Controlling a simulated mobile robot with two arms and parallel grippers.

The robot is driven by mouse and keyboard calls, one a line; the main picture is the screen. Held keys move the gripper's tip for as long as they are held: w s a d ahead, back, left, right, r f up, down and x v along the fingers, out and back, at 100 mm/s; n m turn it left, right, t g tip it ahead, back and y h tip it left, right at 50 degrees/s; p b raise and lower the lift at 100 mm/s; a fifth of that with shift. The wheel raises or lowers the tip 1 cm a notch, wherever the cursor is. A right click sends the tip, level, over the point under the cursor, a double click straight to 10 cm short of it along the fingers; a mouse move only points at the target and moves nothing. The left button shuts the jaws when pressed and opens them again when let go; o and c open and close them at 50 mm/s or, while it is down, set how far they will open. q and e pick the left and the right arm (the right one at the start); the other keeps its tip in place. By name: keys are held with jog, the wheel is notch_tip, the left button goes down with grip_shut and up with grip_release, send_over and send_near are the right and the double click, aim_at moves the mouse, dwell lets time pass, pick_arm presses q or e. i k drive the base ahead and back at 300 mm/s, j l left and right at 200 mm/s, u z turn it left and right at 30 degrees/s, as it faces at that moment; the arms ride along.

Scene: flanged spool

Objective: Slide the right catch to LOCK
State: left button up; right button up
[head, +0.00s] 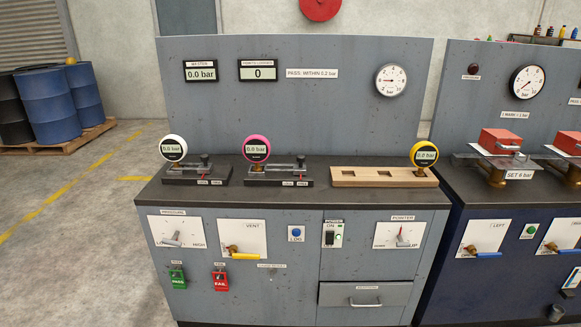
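Two dark clamp fixtures stand on the bench top, each with a sliding catch. The right catch (300,162) is a small grey block on the right fixture (270,180), beside a pink round gauge (257,148) reading 0.0 bar. Two small white labels (295,183) sit on that fixture's front, too small to read surely. A red mark shows near the labels; which one the catch is at, I cannot tell. The left fixture (185,178) has a similar catch (205,160) and a white gauge (173,148). Neither of my grippers is in view.
A wooden rack (375,178) holding a yellow gauge (423,154) stands to the right on the bench top (322,168). The bench front has levers, switches and a drawer (365,294). A second bench (480,210) adjoins at right. Blue drums (48,103) stand at far left.

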aim_at(300, 169)
jog(key=i+l, duration=0.3)
jog(key=l, duration=0.15)
jog(key=i+l, duration=0.35)
jog(key=l, duration=0.15)
jog(key=i+l, duration=0.3)
jog(key=l, duration=0.15)
jog(key=i+l, duration=0.3)
jog(key=l, duration=0.15)
jog(key=i+l+u, duration=0.1)
jog(key=i+l, duration=0.25)
jog(key=l, duration=0.1)
